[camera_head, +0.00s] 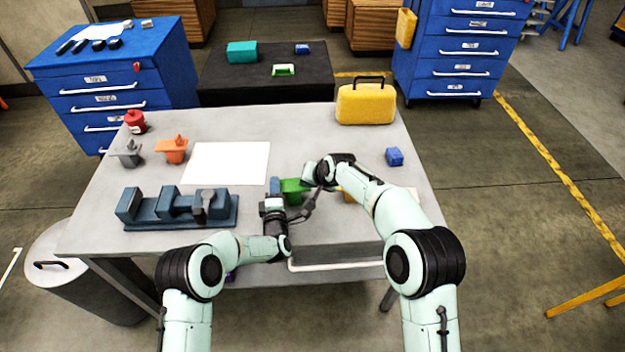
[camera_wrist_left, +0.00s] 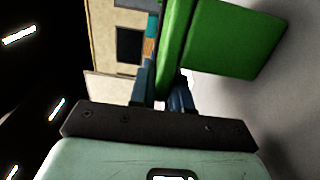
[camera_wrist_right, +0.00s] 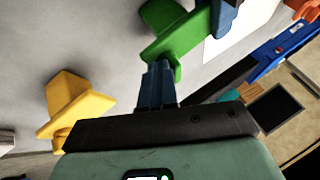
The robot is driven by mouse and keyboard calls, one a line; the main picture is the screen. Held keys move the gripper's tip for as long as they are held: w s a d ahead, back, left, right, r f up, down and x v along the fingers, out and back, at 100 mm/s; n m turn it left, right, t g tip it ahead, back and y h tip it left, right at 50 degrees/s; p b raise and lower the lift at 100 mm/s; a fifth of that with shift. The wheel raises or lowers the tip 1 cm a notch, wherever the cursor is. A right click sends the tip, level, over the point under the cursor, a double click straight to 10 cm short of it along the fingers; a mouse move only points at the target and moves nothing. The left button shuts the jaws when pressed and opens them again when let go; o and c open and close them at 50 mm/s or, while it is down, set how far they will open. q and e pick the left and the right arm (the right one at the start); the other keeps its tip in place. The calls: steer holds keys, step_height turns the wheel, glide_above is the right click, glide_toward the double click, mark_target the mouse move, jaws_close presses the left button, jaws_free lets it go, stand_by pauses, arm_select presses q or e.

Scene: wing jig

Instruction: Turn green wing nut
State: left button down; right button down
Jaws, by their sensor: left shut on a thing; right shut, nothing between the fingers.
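The green wing nut (camera_head: 293,186) is on the table near its front edge, between my two arms. My left gripper (camera_head: 275,186) is shut on it; in the left wrist view, the green nut's wing (camera_wrist_left: 178,40) is between the blue fingers. The right wrist view shows the green nut (camera_wrist_right: 178,45) with a blue finger of my left gripper at its far end. My right gripper (camera_wrist_right: 158,75) is shut and empty, its tips close to the green nut; I cannot tell if they touch it. In the head view the right fingers are mostly hidden by the arm.
A yellow wing nut (camera_wrist_right: 75,105) stands beside my right gripper. Orange (camera_head: 172,150) and grey (camera_head: 127,153) wing nuts, a blue fixture (camera_head: 180,208) and a white sheet (camera_head: 227,162) lie left. A yellow case (camera_head: 365,104) and blue block (camera_head: 394,157) are at the right.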

mark_target(301, 183)
steer(key=shift+s+a+m+t+h, duration=0.1)
steer(key=shift+a+m+h, duration=0.4)
steer(key=shift+m+h, duration=0.75)
steer(key=shift+s+a+m+t+h, duration=0.1)
steer(key=shift+a+m+h, duration=0.5)
steer(key=shift+m, duration=1.2)
steer(key=shift+s+a+m+t+h, duration=0.1)
steer(key=shift+a+m+h, duration=0.25)
steer(key=shift+m+h, duration=0.95)
steer(key=shift+m+y, duration=0.25)
steer(key=shift+m, duration=0.1)
steer(key=shift+w+a+r, duration=0.1)
steer(key=shift+a, duration=0.15)
arm_select(q)
steer(key=shift+d, duration=0.2)
arm_select(e)
steer(key=shift+w+a, duration=0.1)
steer(key=shift+a, duration=0.35)
steer(key=shift+w, duration=0.1)
steer(key=shift+w+d, duration=0.5)
steer(key=shift+w, duration=0.15)
arm_select(q)
steer(key=shift+a, duration=0.1)
arm_select(e)
steer(key=shift+d, duration=0.1)
